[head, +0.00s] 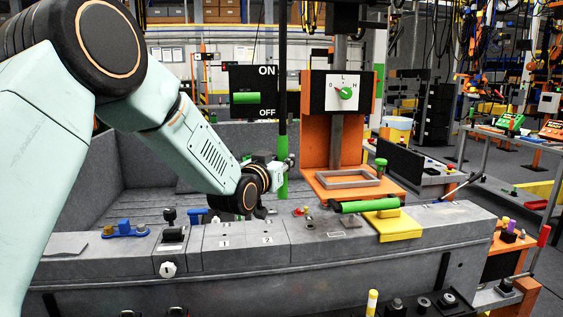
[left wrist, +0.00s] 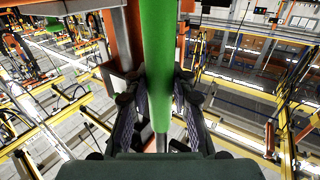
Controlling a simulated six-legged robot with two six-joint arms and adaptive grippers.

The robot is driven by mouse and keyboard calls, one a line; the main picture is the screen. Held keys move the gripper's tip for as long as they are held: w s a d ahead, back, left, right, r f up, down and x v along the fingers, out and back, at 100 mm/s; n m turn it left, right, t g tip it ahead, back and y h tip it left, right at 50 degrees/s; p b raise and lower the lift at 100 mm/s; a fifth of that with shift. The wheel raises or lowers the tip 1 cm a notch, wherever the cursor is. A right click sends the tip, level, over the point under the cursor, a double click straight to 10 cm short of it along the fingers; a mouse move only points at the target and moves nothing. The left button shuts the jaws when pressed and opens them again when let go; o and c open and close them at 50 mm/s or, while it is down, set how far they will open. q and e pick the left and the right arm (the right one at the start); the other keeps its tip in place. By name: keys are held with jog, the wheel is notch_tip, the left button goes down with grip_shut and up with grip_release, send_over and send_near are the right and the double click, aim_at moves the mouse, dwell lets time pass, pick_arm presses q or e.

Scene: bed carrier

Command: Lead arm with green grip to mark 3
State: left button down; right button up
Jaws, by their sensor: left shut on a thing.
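A dark upright arm (head: 283,60) hangs down above the grey bench and ends in a long green grip (head: 282,187). My left gripper (head: 284,162) reaches in from the left and is shut on this green grip. In the left wrist view the green grip (left wrist: 158,60) runs upright between the two dark fingers of my left gripper (left wrist: 157,103). Small number plates 1 and 2 (head: 267,240) show on the bench front. I cannot make out a mark 3. My right gripper is not in view.
An orange stand with a dial (head: 344,92) is right of the grip. A second green handle (head: 370,205) lies level over a yellow block (head: 398,226). A black ON/OFF panel (head: 253,82) is behind. Blue and black knobs line the bench (head: 330,252).

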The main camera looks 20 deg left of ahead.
pick_arm(q)
jog(key=shift+d+f, duration=0.15)
jog(key=shift+f, duration=0.1)
jog(key=c, duration=1.6)
grip_release()
jog(key=o, duration=0.5)
jog(key=shift+d+r, duration=0.15)
jog(key=shift+r, duration=0.1)
jog(key=shift+c, duration=0.2)
jog(key=shift+s+a, duration=0.1)
jog(key=shift+a, duration=0.15)
jog(key=s, duration=1.2)
jog(key=shift+w+d, duration=0.1)
jog(key=shift+d, duration=0.05)
